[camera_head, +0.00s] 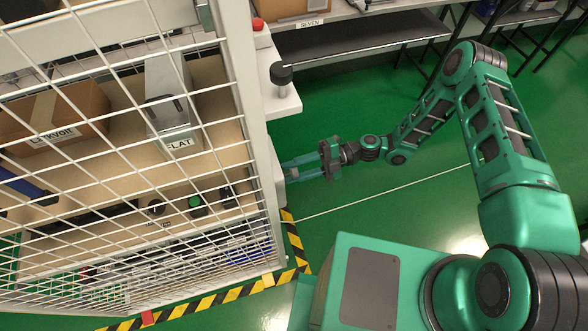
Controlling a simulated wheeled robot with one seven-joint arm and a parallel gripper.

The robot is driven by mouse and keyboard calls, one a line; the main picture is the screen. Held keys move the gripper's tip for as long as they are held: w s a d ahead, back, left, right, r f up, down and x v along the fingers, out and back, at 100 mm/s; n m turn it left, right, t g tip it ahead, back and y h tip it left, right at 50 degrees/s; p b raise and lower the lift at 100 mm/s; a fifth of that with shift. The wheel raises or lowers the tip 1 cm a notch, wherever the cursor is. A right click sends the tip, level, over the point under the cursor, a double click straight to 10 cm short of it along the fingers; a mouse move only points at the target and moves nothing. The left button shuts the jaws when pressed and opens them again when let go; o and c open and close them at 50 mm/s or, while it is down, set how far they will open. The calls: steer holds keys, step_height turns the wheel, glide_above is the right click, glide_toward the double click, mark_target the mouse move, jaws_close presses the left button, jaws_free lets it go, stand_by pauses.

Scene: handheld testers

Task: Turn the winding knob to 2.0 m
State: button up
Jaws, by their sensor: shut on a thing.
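My gripper (303,168) reaches left to the front of a white unit (279,181) beside the mesh cage. Its fingers are closed at the unit's front face, apparently around the winding knob. The knob itself is mostly hidden by the fingers and too small to make out. No scale or reading in metres can be read in this view. A black round-topped knob (281,74) stands upright on the white ledge farther back, apart from my gripper.
A white mesh cage (245,100) stands left of my gripper, with a metal case (171,105), a cardboard box (55,118) and several small devices behind it. A red button (258,25) is at the back. Yellow-black tape (296,240) edges the cage. Green floor (400,210) is open to the right.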

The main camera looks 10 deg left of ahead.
steer(key=shift+d+f, duration=0.15)
steer(key=o, duration=1)
steer(key=shift+o, duration=0.3)
steer(key=v, duration=1)
steer(key=shift+w+d, duration=0.25)
steer(key=shift+w, duration=0.1)
